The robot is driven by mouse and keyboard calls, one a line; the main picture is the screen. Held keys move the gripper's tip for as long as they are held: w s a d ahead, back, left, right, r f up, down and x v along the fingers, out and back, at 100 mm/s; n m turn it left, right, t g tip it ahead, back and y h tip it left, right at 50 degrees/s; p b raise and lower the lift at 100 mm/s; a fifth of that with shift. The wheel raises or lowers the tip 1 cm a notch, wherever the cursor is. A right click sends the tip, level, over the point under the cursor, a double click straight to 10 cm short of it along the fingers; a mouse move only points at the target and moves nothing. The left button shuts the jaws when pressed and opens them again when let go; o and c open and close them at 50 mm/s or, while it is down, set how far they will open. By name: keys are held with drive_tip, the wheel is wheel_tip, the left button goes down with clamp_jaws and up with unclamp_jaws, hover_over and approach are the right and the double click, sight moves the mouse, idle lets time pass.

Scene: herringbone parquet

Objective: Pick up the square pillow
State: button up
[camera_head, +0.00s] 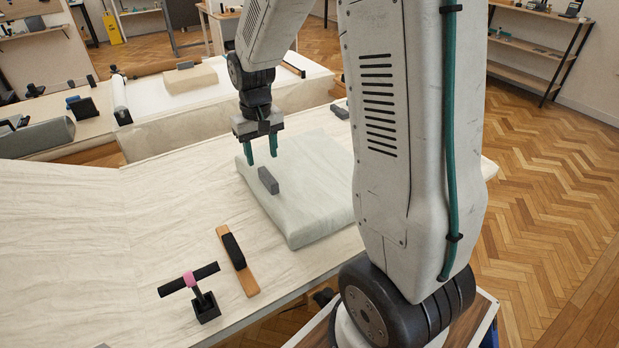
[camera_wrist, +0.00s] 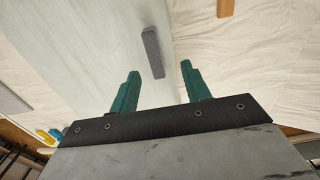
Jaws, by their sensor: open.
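The square pillow (camera_head: 310,212) is pale grey-green and lies flat on the cloth-covered table, partly hidden behind my arm. It fills the upper left of the wrist view (camera_wrist: 85,60). A small dark grey block (camera_head: 268,181) rests on top of the pillow; it also shows in the wrist view (camera_wrist: 153,52). My gripper (camera_head: 262,160) points down over the pillow's far left part, with green fingers apart and nothing between them. In the wrist view my gripper (camera_wrist: 160,82) has its fingertips near the block. I cannot tell whether the fingertips touch the pillow.
A wooden bar with a black handle (camera_head: 238,262) and a black T-shaped stand with a pink joint (camera_head: 190,285) are on the near table. A dark block (camera_head: 340,111) lies beyond the pillow. The table's left part is clear. Another table with a beige block (camera_head: 190,79) stands behind.

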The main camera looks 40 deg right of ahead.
sight(268, 175)
drive_tip(key=f, duration=0.6)
drive_tip(key=d+f, duration=0.1)
drive_tip(key=f, duration=0.2)
drive_tip(key=shift+w+d, duration=0.1)
drive_tip(key=shift+w, duration=0.15)
drive_tip(key=shift+c, duration=0.4)
clamp_jaws()
